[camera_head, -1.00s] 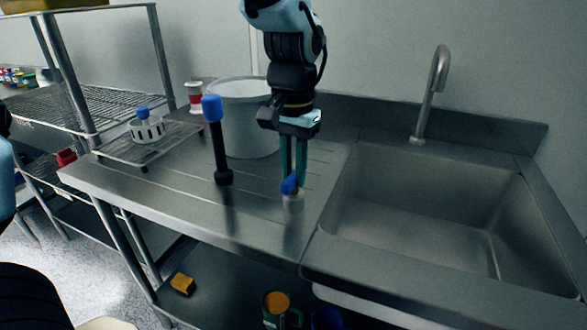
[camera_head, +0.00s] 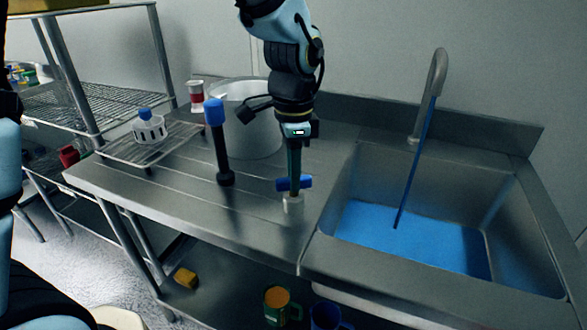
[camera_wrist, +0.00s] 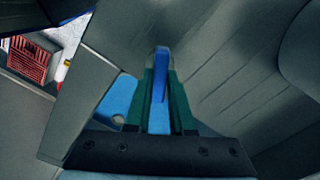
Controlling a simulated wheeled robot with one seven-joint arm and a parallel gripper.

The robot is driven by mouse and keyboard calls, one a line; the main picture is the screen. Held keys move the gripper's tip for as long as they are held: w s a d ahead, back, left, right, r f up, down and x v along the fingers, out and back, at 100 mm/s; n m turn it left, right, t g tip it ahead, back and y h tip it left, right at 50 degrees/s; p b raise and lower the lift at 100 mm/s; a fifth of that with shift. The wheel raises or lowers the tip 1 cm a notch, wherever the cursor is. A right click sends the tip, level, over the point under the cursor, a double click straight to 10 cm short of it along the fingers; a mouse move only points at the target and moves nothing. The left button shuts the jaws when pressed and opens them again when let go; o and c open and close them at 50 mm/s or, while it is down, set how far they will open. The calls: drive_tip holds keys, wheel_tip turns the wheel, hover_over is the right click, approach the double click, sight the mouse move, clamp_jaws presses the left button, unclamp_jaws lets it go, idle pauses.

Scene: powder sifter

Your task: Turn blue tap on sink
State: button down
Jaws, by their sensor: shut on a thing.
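The blue tap handle (camera_head: 303,183) sits on a short pale base (camera_head: 293,204) on the counter, left of the sink basin (camera_head: 480,222). My gripper (camera_head: 293,181) points down and is shut on the handle. The wrist view shows the blue handle (camera_wrist: 160,92) between the two green fingers. The handle lies crosswise, left to right, in the head view. A stream of blue liquid (camera_head: 416,160) runs from the curved metal spout (camera_head: 433,85) into the sink. Blue liquid (camera_head: 385,236) covers much of the basin floor.
A black post with a blue top (camera_head: 218,140) stands left of my gripper. A large grey pot (camera_head: 250,135) is behind it. Mugs and a yellow block (camera_head: 186,277) are on the shelf below.

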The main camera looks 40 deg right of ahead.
drive_tip(key=shift+m, duration=0.6)
drive_tip(key=c, duration=0.8)
unclamp_jaws()
drive_tip(key=shift+r, duration=0.1)
wheel_tip(320, 180, up, 11)
drive_tip(key=shift+f+b, duration=0.15)
drive_tip(key=shift+b, duration=0.25)
